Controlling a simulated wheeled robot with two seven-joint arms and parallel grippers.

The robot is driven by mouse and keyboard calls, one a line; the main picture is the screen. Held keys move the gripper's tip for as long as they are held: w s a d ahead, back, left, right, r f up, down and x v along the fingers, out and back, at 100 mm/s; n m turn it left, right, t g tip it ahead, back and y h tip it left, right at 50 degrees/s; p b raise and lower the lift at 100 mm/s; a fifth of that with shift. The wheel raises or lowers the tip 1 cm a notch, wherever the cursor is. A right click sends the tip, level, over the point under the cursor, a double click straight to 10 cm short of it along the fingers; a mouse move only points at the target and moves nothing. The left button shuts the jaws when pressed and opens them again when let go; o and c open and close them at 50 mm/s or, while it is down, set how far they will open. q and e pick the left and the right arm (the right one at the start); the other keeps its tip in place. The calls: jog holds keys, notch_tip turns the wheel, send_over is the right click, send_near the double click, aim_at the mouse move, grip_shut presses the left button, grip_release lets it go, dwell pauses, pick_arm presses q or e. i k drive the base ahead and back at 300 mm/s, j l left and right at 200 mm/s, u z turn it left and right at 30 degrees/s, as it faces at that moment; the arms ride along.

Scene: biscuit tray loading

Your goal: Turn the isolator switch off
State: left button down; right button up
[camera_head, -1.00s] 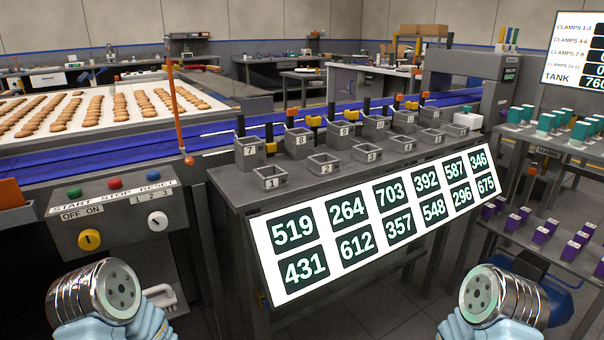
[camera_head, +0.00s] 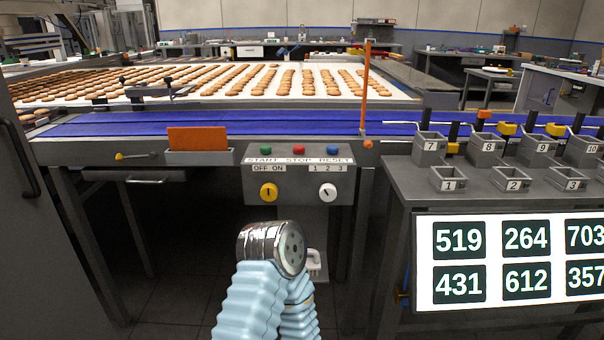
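The grey control panel (camera_head: 298,175) hangs under the conveyor's front edge. Its yellow knob (camera_head: 268,192) sits below an "OFF ON" label; its dark mark looks near upright, too small to tell which word it meets. No switch carries a readable "isolator" label. The end of my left arm, a metal cylinder above a light-blue sleeve, stands in front of and below the panel, apart from the knob. The fingers of my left gripper cannot be made out; a white piece (camera_head: 315,263) shows beside the cylinder. My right gripper is out of view.
The panel also has green, red and blue buttons and a white knob (camera_head: 328,192). An orange plate (camera_head: 197,138) and an orange post (camera_head: 365,90) stand along the blue conveyor (camera_head: 240,125). A bin table with a number display (camera_head: 424,260) stands at right.

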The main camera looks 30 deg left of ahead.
aim_at(269, 191)
jog(key=u, duration=1.35)
